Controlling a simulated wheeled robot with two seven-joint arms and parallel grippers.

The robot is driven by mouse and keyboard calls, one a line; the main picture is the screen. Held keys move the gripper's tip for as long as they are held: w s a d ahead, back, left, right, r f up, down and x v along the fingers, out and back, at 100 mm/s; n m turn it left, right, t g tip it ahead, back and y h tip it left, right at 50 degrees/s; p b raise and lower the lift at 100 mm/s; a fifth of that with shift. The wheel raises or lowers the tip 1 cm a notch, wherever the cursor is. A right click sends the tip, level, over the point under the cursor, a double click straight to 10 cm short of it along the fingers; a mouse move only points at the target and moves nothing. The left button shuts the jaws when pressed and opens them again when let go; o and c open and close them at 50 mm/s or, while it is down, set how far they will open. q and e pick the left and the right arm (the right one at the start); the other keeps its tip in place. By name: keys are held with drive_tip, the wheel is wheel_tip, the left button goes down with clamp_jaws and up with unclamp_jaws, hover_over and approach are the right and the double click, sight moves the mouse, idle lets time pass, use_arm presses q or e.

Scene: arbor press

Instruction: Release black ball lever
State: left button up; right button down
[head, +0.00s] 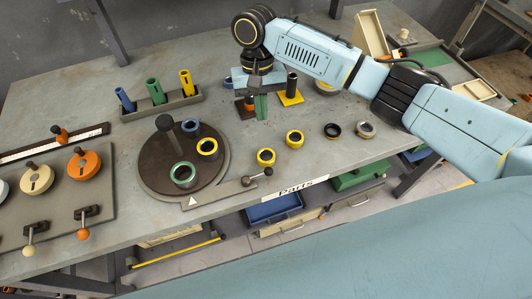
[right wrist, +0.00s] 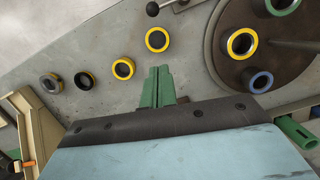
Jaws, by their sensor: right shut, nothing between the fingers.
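The black ball lever (head: 268,171) sits at the table's front edge, on a grey bracket beside the round dark turntable (head: 150,170). Its black ball also shows at the top edge of the right wrist view (right wrist: 152,9). My right gripper (head: 261,115) has green fingers and points down over the table behind the lever, apart from it. In the right wrist view its fingers (right wrist: 158,72) are together with nothing between them. My left gripper is not in view.
Yellow-rimmed rings (head: 266,157) and dark rings (head: 332,130) lie right of the lever. The turntable carries several rings and a dark post (head: 166,128). A tube rack (head: 165,103) stands behind. Levers with a cream ball (head: 28,251) and an orange ball (head: 83,234) are at left.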

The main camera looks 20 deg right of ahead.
approach(266, 163)
drive_tip(key=f, duration=0.1)
drive_tip(key=w+f, duration=0.1)
drive_tip(key=f, duration=0.3)
drive_tip(key=shift+w+d, duration=0.1)
drive_tip(key=shift+w, duration=0.3)
drive_tip(key=s, duration=0.1)
drive_tip(key=s+p, duration=0.1)
drive_tip(key=s, duration=0.1)
drive_tip(key=shift+f, duration=0.3)
drive_tip(key=shift+s+a+f, duration=0.15)
drive_tip(key=shift+s+a, duration=0.1)
drive_tip(key=shift+s, duration=0.25)
